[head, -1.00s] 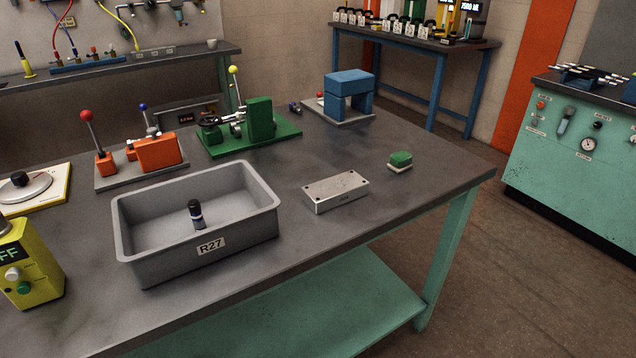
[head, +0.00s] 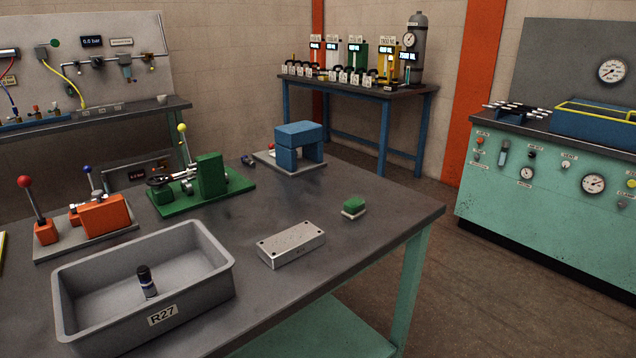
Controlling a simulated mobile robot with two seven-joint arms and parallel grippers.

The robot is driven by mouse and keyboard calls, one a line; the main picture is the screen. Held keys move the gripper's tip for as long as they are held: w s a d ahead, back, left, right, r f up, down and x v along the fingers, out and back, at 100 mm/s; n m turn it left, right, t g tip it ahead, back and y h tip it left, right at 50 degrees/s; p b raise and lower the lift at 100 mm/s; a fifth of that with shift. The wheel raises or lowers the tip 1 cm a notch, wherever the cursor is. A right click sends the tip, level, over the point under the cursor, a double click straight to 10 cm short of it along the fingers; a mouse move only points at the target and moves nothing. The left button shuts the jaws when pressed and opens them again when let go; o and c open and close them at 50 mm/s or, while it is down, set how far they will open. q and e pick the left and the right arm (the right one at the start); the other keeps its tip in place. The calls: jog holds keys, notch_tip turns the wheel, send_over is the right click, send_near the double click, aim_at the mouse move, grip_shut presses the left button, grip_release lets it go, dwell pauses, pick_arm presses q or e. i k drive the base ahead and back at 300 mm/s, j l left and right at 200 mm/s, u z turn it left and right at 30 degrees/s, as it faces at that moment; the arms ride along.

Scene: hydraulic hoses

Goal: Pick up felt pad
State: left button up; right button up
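A small block with a green top and a pale base, which looks like the felt pad (head: 353,207), lies on the dark grey workbench (head: 330,285) near its right end. It sits behind and to the right of a flat silver metal block (head: 291,244), apart from it. Neither of my grippers shows in the head view.
A grey bin labelled R27 (head: 205,299) holds a small dark cylinder (head: 147,282). Behind it stand an orange lever device (head: 102,216), a green lever device (head: 211,177) and a blue press-like block (head: 300,146). Bare bench surrounds the pad. A teal console (head: 545,190) stands right, across open floor.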

aim_at(352, 208)
jog(key=l+u, duration=0.15)
jog(key=u, duration=0.6)
jog(key=l+u, duration=0.7)
jog(key=l, duration=0.15)
